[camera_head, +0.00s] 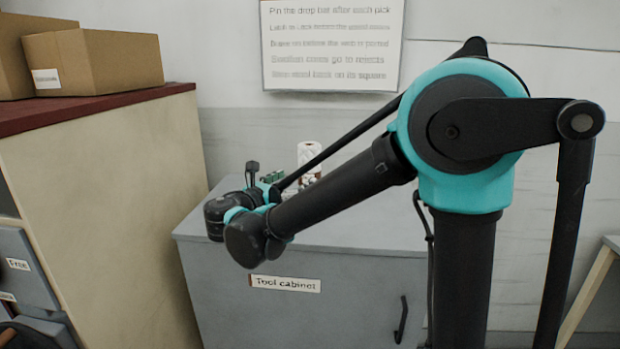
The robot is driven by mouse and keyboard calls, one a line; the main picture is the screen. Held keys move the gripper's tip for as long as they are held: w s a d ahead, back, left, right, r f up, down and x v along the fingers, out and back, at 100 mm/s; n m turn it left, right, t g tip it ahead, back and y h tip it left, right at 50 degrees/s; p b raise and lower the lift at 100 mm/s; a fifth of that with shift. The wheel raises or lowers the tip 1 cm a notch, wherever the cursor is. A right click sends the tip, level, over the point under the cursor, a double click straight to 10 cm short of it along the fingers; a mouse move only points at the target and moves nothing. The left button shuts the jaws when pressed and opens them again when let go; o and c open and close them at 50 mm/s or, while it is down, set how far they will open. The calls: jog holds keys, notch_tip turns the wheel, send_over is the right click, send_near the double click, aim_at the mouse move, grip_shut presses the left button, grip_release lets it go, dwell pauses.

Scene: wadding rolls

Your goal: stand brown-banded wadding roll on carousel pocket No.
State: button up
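A white roll-like object (309,153) stands upright at the back of the tool cabinet top, partly hidden by my arm. Small brown and white patches show low on it or just in front of it; I cannot tell which, nor whether it is the brown-banded wadding roll. The end of my arm is low over the cabinet's left part, and my gripper (272,186) is mostly hidden behind my wrist and arm link. Its fingers cannot be made out, nor whether it touches anything. No carousel or numbered pocket can be made out.
The grey tool cabinet (370,232) stands ahead, its top clear at front right. A tall beige cabinet (110,200) with cardboard boxes (95,62) on its dark red top is close on the left. Grey drawers (25,265) are at lower left. A sign (332,45) hangs behind.

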aim_at(305, 173)
jog(key=x, duration=0.3)
jog(key=shift+w, duration=0.15)
jog(key=shift+a+r+x, duration=0.1)
jog(key=shift+a+x, duration=0.05)
jog(key=shift+x, duration=1.2)
jog(key=shift+a+r+x, duration=0.1)
jog(key=shift+a+x, duration=0.05)
jog(key=shift+x, duration=1.2)
jog(key=shift+w, duration=0.2)
jog(key=c, duration=1.4)
jog(key=shift+o, duration=0.2)
